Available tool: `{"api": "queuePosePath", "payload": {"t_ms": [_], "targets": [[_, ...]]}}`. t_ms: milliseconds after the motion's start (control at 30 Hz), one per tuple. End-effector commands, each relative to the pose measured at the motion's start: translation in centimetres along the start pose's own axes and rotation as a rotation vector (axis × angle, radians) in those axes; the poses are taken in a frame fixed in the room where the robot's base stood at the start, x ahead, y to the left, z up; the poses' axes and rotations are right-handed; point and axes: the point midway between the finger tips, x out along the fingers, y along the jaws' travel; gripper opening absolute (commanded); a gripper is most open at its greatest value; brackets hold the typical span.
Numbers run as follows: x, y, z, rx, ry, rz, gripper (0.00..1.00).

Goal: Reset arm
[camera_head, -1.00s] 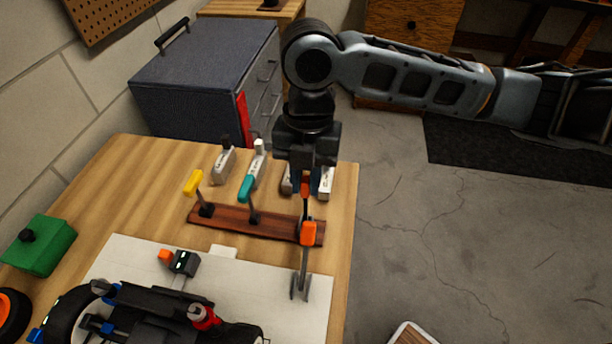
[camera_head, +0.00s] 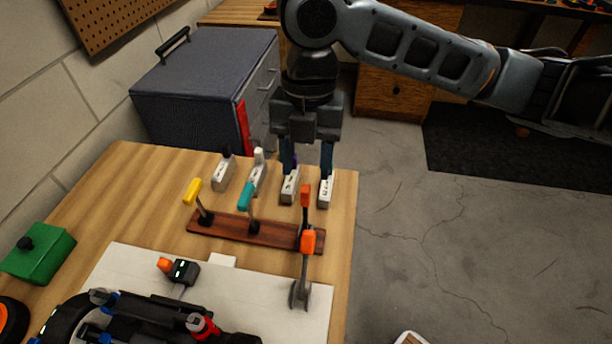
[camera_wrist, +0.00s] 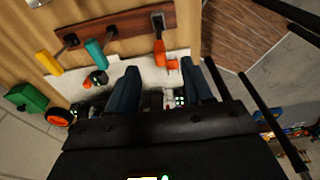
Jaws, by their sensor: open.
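My gripper (camera_head: 307,172) is open, its two blue-grey fingers pointing down over the right back part of the wooden table. In the head view the fingers overlap two small pale blocks, one below each finger; I cannot tell whether they touch. In the wrist view the two fingers of my gripper (camera_wrist: 160,85) are spread apart with nothing held between them. My arm comes in from the right edge. An orange-handled tool (camera_head: 307,242) stands on the white sheet in front of the wooden rack, apart from my gripper.
The dark wooden rack (camera_head: 230,227) holds yellow, teal and orange-handled tools. Several pale blocks (camera_head: 223,172) stand behind it. A black car (camera_head: 150,318) lies on the white sheet (camera_head: 260,285), with a green box (camera_head: 40,254) at left. A grey cabinet (camera_head: 200,85) stands behind the table.

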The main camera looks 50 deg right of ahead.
Motion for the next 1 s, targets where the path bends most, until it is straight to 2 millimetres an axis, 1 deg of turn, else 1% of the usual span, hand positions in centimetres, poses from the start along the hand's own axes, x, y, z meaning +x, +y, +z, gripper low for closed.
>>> {"api": "queuePosePath", "payload": {"t_ms": [100, 200, 800, 867, 900, 967, 1000], "targets": [[-1.2, 0.0, 0.0, -0.001, 0.000, 0.001, 0.51], [-1.8, 0.0, 0.0, -0.001, -0.001, 0.000, 0.51], [-1.9, 0.0, 0.0, 0.000, 0.001, 0.002, 0.51], [-1.8, 0.4, -0.3, 0.000, 0.007, 0.015, 0.51], [-1.8, 1.0, -0.7, 0.002, 0.016, 0.035, 0.51], [-1.7, 2.3, -1.7, 0.008, 0.038, 0.084, 0.51], [-1.7, 3.5, -2.6, 0.016, 0.058, 0.132, 0.51]]}}
